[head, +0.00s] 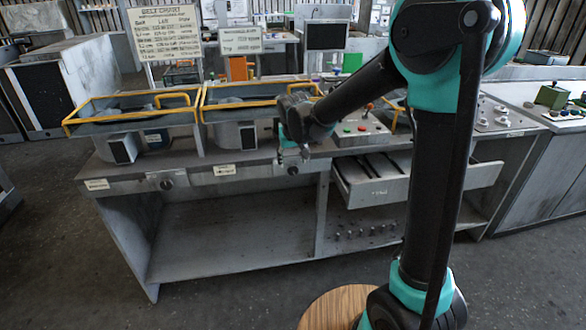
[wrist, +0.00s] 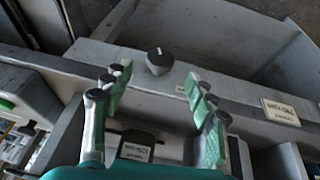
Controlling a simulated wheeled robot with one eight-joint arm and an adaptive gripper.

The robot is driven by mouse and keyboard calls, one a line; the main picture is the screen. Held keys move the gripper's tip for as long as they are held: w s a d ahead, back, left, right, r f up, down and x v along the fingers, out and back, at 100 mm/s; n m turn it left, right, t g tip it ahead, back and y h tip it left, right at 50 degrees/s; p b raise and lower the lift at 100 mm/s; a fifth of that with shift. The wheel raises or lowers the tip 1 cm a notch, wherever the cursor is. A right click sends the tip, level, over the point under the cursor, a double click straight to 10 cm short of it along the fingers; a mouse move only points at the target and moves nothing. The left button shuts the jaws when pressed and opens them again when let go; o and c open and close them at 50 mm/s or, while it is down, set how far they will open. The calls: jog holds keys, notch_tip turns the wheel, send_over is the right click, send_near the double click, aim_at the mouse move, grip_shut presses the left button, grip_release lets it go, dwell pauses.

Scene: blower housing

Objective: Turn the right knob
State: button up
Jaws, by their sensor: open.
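The right knob (head: 292,170) is a small dark round knob on the front edge of the grey workbench (head: 230,265), partly hidden by my gripper in the head view. In the wrist view this knob (wrist: 158,61) is dark with a pale pointer mark and lies beyond my fingertips, roughly centred between them. My gripper (head: 293,155) is open and empty, close above the knob in the head view. Its green-padded fingers (wrist: 158,88) are spread apart in the wrist view, and I see no contact with the knob. The left knob (head: 166,184) sits further left on the same edge.
A label plate (head: 224,170) is between the knobs; it also shows in the wrist view (wrist: 281,112). A drawer (head: 376,191) stands open right of the knob. A button panel (head: 362,129) and yellow-railed trays (head: 135,111) are on top. The floor in front is clear.

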aim_at(292, 167)
jog(key=shift+x, duration=2.85)
jog(key=shift+c, duration=0.6)
jog(key=c, duration=1)
jog(key=shift+c, duration=0.2)
jog(key=shift+a, duration=0.15)
